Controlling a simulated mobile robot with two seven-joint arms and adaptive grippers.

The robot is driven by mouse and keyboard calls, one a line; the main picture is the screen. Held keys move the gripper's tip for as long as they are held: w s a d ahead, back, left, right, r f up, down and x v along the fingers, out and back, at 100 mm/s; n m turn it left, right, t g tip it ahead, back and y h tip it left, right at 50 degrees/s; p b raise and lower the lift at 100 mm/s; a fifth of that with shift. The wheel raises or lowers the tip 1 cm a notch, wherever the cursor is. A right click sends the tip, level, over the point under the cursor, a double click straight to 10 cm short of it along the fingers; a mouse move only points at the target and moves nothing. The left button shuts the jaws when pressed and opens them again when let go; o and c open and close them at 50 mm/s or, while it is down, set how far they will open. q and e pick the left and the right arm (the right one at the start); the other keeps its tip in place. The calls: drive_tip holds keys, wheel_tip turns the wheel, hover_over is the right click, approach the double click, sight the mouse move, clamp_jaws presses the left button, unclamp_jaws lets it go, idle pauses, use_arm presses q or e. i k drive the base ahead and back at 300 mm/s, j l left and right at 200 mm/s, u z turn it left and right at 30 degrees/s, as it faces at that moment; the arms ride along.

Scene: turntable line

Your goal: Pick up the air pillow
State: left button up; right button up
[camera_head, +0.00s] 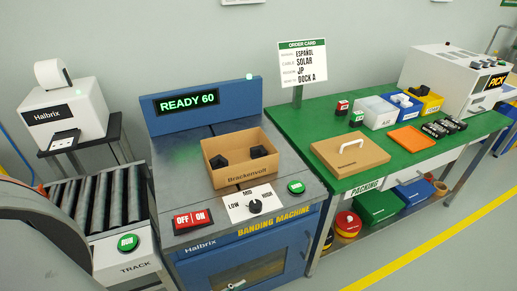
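I cannot clearly make out an air pillow. A pale bin (376,121) stands on the green packing table (300,125), and its whitish contents are too small to identify. A blue bin (408,116) beside it holds small white items, also unclear. An open cardboard box (232,175) marked Brackenvolt sits on the banding machine (190,150) with dark pieces inside. Neither of my grippers can be made out in the view.
A yellow bin (432,109), an orange tray (410,137) and a flat brown box with a white handle (348,155) are on the packing table. An order card (302,64) stands behind. A roller track (95,203) and a white printer (68,110) are at left.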

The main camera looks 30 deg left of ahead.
sight(383, 108)
drive_tip(key=u, duration=0.7)
drive_tip(key=i+l+u, duration=0.1)
drive_tip(key=l+u, duration=1.2)
drive_tip(key=l, duration=0.95)
drive_tip(key=k+l, duration=0.15)
drive_tip(key=l, duration=0.15)
drive_tip(key=l+u, duration=0.1)
drive_tip(key=l, duration=0.25)
drive_tip(key=k, duration=0.05)
